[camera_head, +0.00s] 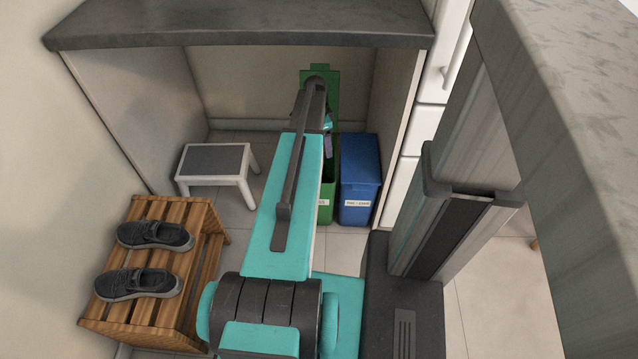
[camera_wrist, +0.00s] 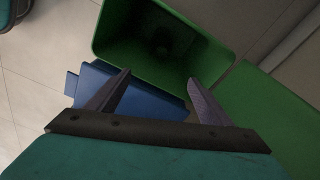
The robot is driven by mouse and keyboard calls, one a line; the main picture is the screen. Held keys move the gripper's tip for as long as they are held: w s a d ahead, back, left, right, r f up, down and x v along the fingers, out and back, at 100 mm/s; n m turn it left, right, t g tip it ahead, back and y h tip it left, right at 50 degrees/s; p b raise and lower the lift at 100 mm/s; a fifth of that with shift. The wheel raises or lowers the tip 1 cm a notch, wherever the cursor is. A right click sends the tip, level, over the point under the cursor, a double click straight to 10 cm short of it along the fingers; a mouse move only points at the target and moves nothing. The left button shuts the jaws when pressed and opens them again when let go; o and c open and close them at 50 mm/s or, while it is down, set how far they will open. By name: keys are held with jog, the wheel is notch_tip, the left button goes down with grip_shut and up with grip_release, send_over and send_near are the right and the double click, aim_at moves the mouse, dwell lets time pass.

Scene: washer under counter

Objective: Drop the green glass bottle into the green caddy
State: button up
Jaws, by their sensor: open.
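The green caddy (camera_head: 330,178) stands under the counter with its lid (camera_head: 320,88) raised. My arm covers part of it in the head view. In the wrist view the mouth of the green caddy (camera_wrist: 108,40) lies just beyond my gripper (camera_wrist: 158,78). The gripper is open, with nothing between its fingers. It is above the caddy's near edge. A dim dark shape shows deep inside the caddy; I cannot tell whether it is the green glass bottle. No bottle is clearly visible elsewhere.
A blue bin (camera_head: 359,180) with a closed lid stands right beside the caddy. A step stool (camera_head: 215,161) and a wooden rack (camera_head: 185,222) with dark shoes are at the left. The countertop (camera_head: 240,26) overhangs the bins. A side panel is at the right.

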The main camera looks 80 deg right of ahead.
notch_tip(320, 180, up, 14)
jog(key=w+p, duration=0.1)
jog(key=p, duration=0.1)
jog(key=shift+w+a+f, duration=0.15)
jog(key=shift+w+a, duration=0.1)
jog(key=shift+a, duration=0.15)
dwell(0.9)
